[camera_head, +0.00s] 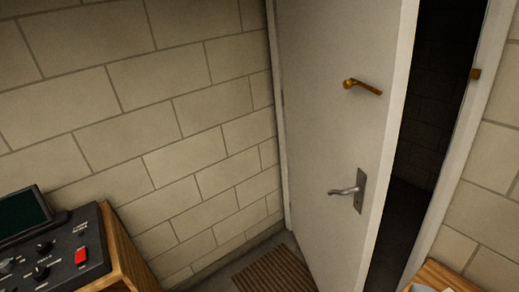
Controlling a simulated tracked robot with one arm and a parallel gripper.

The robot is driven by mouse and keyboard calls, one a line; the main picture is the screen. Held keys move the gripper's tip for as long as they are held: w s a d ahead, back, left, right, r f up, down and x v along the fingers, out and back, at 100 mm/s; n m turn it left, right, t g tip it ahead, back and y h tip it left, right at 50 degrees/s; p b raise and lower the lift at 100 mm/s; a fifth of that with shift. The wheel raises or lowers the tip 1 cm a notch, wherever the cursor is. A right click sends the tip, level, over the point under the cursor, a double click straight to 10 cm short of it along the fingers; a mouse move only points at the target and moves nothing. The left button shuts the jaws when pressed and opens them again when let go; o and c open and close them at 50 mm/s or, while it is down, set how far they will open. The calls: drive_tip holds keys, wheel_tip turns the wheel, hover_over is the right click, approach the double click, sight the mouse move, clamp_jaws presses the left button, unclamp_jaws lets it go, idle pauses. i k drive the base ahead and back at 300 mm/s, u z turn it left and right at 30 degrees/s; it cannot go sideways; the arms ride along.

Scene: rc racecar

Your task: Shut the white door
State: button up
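The white door (325,130) stands partly open right of the middle of the head view. A dark gap (425,120) shows between its right edge and the white frame (468,130). A silver lever handle (350,190) is on its lower part. A brass-coloured lever (362,87) sits higher on the door. A small brass-coloured piece (475,74) is on the frame. The foot of the door is cut off by the picture's lower edge. My gripper is not in this view.
A wooden-sided console (120,262) with knobs, a red switch (81,256) and a dark screen (22,214) stands at the lower left. A brown ribbed mat (275,272) lies before the door. A wooden surface (440,277) edges in at the lower right. Block walls (150,110) flank the doorway.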

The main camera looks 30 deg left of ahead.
sight(338, 138)
drive_tip(key=u, duration=0.55)
drive_tip(key=k, duration=0.35)
drive_tip(key=u, duration=0.55)
drive_tip(key=i, duration=1.45)
drive_tip(key=z, duration=0.8)
